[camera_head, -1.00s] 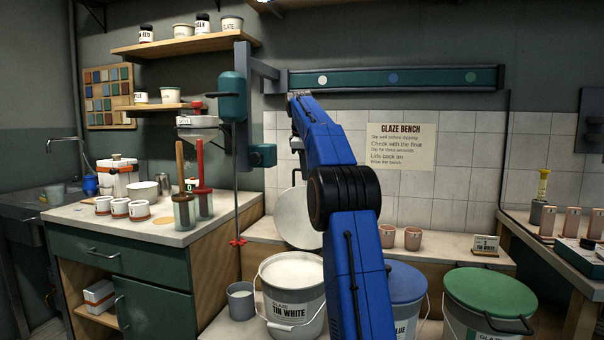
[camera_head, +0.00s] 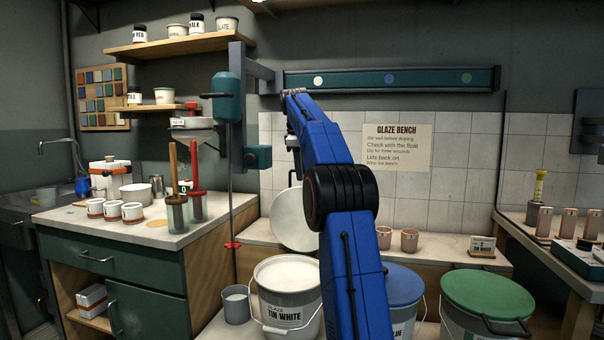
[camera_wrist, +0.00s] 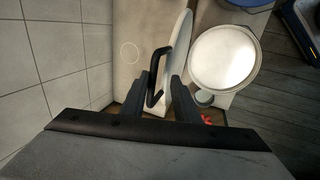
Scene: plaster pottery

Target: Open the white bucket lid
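The white bucket (camera_head: 290,330), labelled TIN WHITE, stands uncovered with pale glaze showing inside. Its round opening also shows in the wrist view (camera_wrist: 223,60). The white lid (camera_head: 287,222) stands on edge on the ledge behind the bucket, leaning toward the tiled wall, partly hidden by my arm. In the wrist view the lid (camera_wrist: 183,55) is seen nearly edge-on, with its black handle (camera_wrist: 157,98) facing the wall side. My gripper (camera_wrist: 167,82) is open, its fingers apart, with the handle close to the left finger. I cannot tell whether they touch.
A blue-lidded bucket (camera_head: 403,285) and a green-lidded bucket (camera_head: 487,293) stand to the right. A small grey cup (camera_head: 236,305) is left of the white bucket. Pink cups (camera_head: 409,240) stand on the ledge. A stirrer with a red end (camera_head: 232,246) hangs at the left.

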